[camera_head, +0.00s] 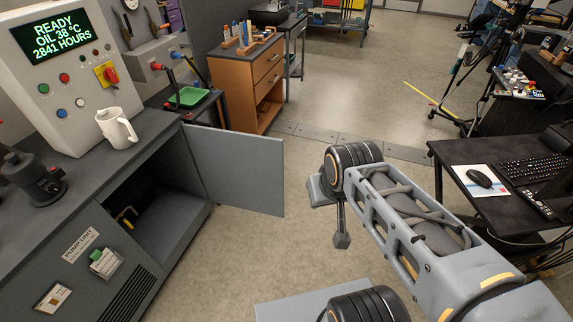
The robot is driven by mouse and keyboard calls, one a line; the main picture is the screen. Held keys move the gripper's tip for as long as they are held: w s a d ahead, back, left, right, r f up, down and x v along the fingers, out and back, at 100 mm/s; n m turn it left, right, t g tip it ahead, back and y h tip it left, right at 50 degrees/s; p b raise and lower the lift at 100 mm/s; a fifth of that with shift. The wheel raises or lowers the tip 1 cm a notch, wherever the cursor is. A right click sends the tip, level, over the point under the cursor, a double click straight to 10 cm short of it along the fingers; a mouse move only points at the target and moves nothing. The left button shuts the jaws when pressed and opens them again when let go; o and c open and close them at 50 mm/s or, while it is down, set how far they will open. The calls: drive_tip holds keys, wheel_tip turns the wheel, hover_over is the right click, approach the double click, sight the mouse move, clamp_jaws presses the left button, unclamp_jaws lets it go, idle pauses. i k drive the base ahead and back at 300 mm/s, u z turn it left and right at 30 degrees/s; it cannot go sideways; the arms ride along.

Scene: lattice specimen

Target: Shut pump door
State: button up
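The pump door (240,168) is a flat grey panel. It stands open, swung out from the right side of the opening in the dark grey pump unit cabinet (75,265). The dark inside of the cabinet shows, with a small yellow item (127,217) in it. My gripper (342,240) hangs at the end of my arm, to the right of the door's free edge and apart from it. It points down over bare floor. Its fingers look like one narrow shape from here, so I cannot see whether there is a gap between them. Nothing shows in it.
A white mug (116,128) stands on the cabinet top near its edge, below the control panel (60,70). A wooden drawer unit (245,75) stands behind the door. A desk with a keyboard (535,168) is at right. Floor between door and gripper is clear.

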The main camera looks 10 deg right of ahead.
sight(239, 170)
drive_tip(key=z, duration=0.6)
drive_tip(key=i, duration=3.95)
drive_tip(key=u, duration=4)
drive_tip(key=k, duration=0.45)
drive_tip(key=u, duration=1.9)
drive_tip(key=i, duration=0.25)
drive_tip(key=z, duration=0.05)
